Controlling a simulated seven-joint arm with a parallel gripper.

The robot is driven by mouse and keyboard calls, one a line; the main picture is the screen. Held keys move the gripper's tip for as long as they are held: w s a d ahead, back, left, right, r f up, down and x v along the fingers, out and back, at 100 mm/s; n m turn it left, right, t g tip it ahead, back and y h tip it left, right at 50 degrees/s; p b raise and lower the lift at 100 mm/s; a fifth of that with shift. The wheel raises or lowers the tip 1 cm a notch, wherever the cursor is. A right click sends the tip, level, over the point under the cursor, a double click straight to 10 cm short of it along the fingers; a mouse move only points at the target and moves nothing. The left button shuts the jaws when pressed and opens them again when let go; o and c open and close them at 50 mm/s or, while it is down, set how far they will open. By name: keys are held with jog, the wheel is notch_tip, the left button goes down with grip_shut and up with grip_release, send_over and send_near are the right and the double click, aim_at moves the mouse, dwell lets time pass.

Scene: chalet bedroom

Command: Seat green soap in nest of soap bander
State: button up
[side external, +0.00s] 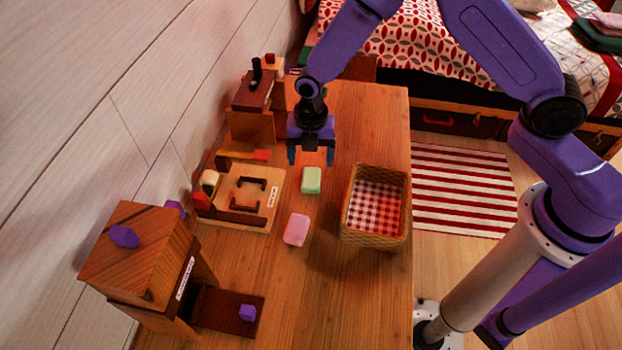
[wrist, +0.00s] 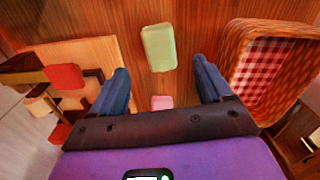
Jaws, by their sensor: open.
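The green soap (side external: 311,180) lies flat on the wooden table, between the soap bander and the basket. In the wrist view the green soap (wrist: 159,47) shows ahead of and between the two fingers. The soap bander (side external: 262,216) is a pale wooden board with dark brackets that frame an empty nest (side external: 248,193). In the wrist view part of its board (wrist: 84,52) shows at left. My gripper (side external: 311,156) is open and empty, pointing down above the table at the far side of the green soap. My gripper's fingers (wrist: 162,82) are wide apart in the wrist view.
A pink soap (side external: 296,229) lies nearer on the table. A wicker basket (side external: 346,232) with checked lining stands at right. Wooden devices stand at the far end (side external: 250,125) and near left (side external: 140,250). A wall runs along the left.

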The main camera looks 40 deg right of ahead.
aim_at(311, 177)
jog(key=shift+s+f, duration=0.1)
jog(key=shift+f, duration=3.25)
jog(key=shift+c, duration=0.4)
jog(key=c, duration=1.1)
